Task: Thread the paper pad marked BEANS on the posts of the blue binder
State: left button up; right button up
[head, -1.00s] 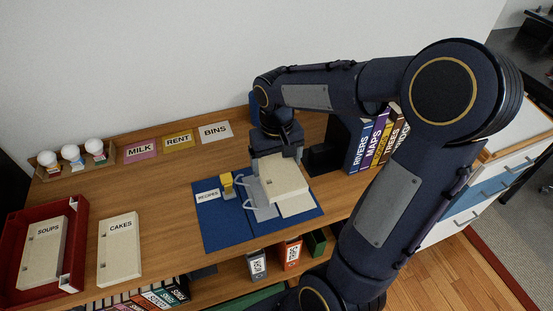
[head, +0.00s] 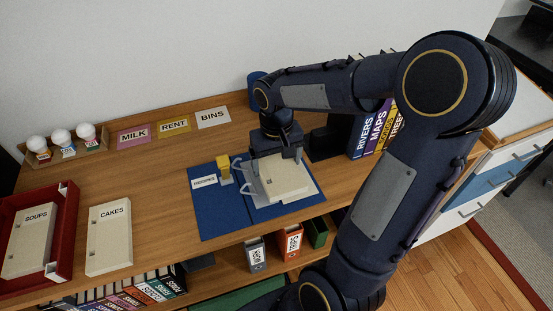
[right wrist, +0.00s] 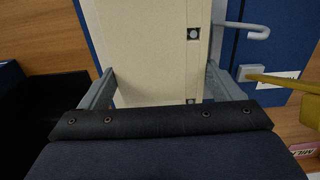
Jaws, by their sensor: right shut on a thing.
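The blue binder (head: 219,221) lies open on the desk, with a RECIPES label on its left cover. Bent metal posts (head: 237,166) stand near its middle. My right gripper (head: 277,155) is shut on a cream paper pad (head: 285,177) over the right half, just right of the posts. No word shows on the pad, so its BEANS mark is not visible. In the right wrist view the pad (right wrist: 147,45) is between both fingers, and its punched holes are beside a post (right wrist: 248,29). I cannot tell whether the holes are around the posts. My left gripper is not in view.
The CAKES pad (head: 109,240) lies left, and the SOUPS pad (head: 31,244) lies in a red tray (head: 70,212). Upright books (head: 370,135) stand right. MILK, RENT and BINS cards lie behind.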

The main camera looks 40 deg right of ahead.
jog(key=o, duration=1)
jog(key=shift+c, duration=0.2)
notch_tip(320, 180, up, 8)
jog(key=shift+f, duration=0.1)
dwell(0.3)
jog(key=s+a+f+n+t+y, duration=0.2)
jog(key=s+a+t, duration=0.3)
jog(key=s+a, duration=0.5)
jog(key=s+y, duration=0.1)
jog(key=s, duration=0.2)
jog(key=shift+s+a+t+y, duration=0.15)
jog(key=shift+t+y, duration=0.15)
jog(key=shift+y, duration=0.1)
